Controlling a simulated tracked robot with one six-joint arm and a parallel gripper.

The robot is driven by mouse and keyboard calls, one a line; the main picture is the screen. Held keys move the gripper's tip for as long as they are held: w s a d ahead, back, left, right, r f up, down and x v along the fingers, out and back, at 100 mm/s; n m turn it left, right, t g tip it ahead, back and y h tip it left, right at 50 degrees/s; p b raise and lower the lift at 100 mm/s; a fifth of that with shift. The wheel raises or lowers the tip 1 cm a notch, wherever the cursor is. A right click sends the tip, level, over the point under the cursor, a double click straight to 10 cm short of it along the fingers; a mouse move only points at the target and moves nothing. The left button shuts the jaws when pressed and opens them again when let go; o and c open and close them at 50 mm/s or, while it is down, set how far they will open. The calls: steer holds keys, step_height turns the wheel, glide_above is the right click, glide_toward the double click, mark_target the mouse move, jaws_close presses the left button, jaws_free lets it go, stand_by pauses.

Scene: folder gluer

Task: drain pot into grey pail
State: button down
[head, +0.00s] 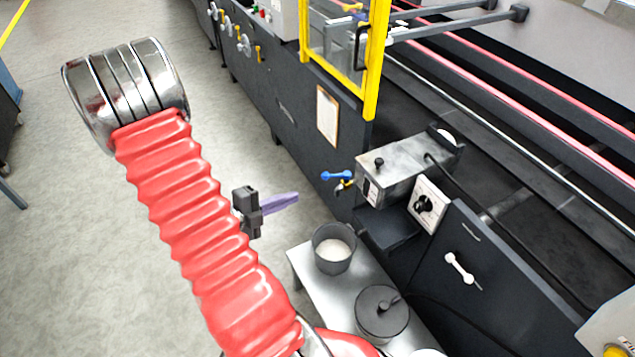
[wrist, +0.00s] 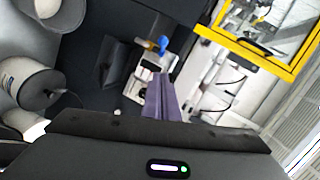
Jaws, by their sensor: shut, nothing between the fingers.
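The glue pot (head: 405,168) is a steel box on the side of the dark machine. A small tap (head: 343,187) with a blue lever (head: 337,176) sticks out from its left end. The blue lever shows in the wrist view (wrist: 163,43) beyond my fingers. The grey pail (head: 319,253) stands upright on a low steel bench, below the tap in the head view, with something whitish inside. My gripper (head: 294,198) has purple fingers, shut and empty, pointing right towards the machine. They are left of the lever and apart from it. I see no flow at the tap.
A dark lidded pot (head: 378,318) stands on the bench (head: 306,262) beside the pail. A control box with a dial (head: 427,204) is right of the glue pot. A yellow-framed guard (head: 374,62) and a clipboard (head: 327,117) are beyond. Open floor (head: 60,200) lies left.

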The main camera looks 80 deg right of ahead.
glide_toward(336, 175)
steer(key=f+x, duration=0.1)
steer(key=x, duration=0.2)
steer(key=shift+w+r, duration=0.15)
steer(key=shift+w, duration=0.05)
stand_by(0.8)
steer(key=shift+w+d, duration=0.1)
steer(key=shift+w, duration=0.1)
